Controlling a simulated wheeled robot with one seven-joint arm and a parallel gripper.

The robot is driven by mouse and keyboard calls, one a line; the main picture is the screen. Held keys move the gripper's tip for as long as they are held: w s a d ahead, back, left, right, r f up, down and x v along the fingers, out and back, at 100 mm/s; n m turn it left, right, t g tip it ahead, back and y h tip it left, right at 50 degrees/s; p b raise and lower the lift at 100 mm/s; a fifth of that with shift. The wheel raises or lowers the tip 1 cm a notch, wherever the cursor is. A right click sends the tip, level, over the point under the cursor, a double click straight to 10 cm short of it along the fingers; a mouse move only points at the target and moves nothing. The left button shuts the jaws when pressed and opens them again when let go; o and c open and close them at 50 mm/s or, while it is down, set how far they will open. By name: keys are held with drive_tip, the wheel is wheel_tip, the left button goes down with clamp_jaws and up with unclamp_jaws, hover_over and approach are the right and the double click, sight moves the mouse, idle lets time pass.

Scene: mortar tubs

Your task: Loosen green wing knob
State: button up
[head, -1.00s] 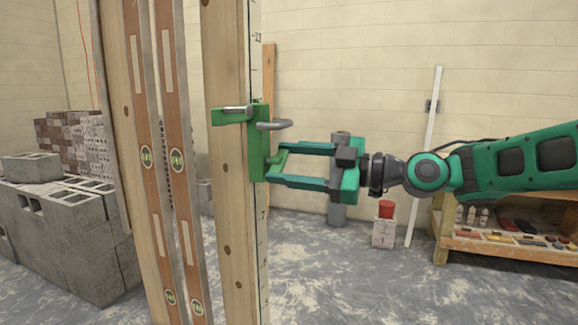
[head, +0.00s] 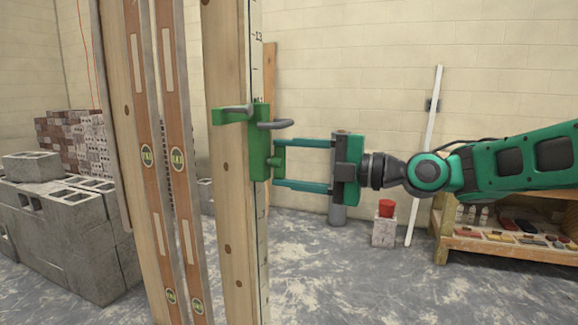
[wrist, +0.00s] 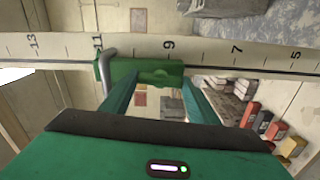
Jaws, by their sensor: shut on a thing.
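The green wing knob (head: 277,163) is on the right side of a green clamp bracket (head: 259,140) on the upright wooden post (head: 228,190). My gripper (head: 275,164) reaches in from the right, one finger above and one below, and is shut on the knob. In the wrist view the bracket (wrist: 140,72) lies across the numbered scale strip (wrist: 215,53), with my fingers (wrist: 158,88) reaching to it. The knob is hard to tell from the green bracket there.
Two spirit levels (head: 174,157) stand left of the post. Grey concrete blocks (head: 65,235) are stacked at the left. A wooden shelf (head: 500,248) with small items stands at the right, near a red tub (head: 386,208) on a block. The floor between is clear.

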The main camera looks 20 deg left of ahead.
drive_tip(key=shift+w+d+n, duration=0.15)
drive_tip(key=shift+w+n, duration=0.05)
drive_tip(key=shift+n, duration=0.4)
drive_tip(key=o, duration=1)
drive_tip(key=shift+o, duration=0.2)
drive_tip(key=shift+s, duration=0.1)
drive_tip(key=d, duration=1)
drive_tip(key=shift+s+d, duration=0.35)
drive_tip(key=shift+f, duration=0.1)
